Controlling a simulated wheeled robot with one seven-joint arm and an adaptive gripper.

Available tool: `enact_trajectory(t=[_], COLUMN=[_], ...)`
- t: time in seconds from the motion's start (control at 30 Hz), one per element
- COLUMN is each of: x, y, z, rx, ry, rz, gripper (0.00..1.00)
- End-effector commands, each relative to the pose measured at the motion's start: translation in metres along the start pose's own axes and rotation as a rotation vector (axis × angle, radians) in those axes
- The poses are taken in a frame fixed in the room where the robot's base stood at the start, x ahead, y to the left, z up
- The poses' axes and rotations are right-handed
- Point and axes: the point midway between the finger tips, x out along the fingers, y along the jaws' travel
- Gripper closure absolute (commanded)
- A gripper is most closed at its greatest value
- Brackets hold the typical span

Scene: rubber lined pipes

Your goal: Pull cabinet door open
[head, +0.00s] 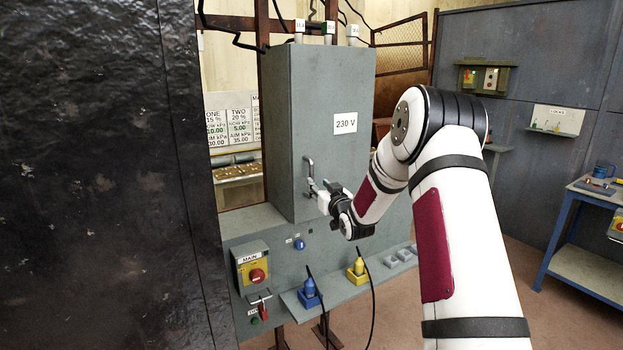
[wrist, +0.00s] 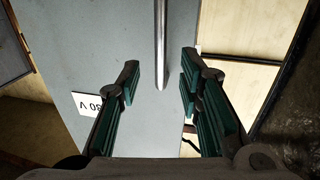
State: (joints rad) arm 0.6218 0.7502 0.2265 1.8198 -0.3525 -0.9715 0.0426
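A tall grey cabinet (head: 335,95) with a "230 V" label stands in the middle of the head view, and its door looks closed. A metal bar handle (head: 309,170) is on the left part of its front. My gripper (head: 322,195) is at the handle's lower end in the head view. In the wrist view my gripper (wrist: 160,85) is open, with one finger on each side of the bar handle (wrist: 161,45). There are gaps between the fingers and the bar. The "230 V" label (wrist: 90,104) shows upside down on the door (wrist: 75,50).
Below the cabinet is a grey panel with a red MAIN switch (head: 257,275), a blue plug (head: 309,288) and a yellow plug (head: 358,268) with hanging cables. A dark wall (head: 100,170) fills the left side. A blue workbench (head: 585,240) stands at right. Open floor lies between.

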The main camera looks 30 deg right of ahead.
Motion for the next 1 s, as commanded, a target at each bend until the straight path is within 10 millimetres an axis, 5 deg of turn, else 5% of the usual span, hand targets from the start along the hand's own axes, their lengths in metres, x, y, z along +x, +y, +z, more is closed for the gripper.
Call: enact_trajectory(t=[0.4, 0.87, 1.0], x=[0.068, 0.079, 0.079], y=[-0.001, -0.001, 0.0], z=[0.001, 0.0, 0.0], rx=[0.0, 0.0, 0.0], ry=[0.0, -0.001, -0.001], rz=[-0.001, 0.0, 0.0], gripper=[0.67, 0.67, 0.94])
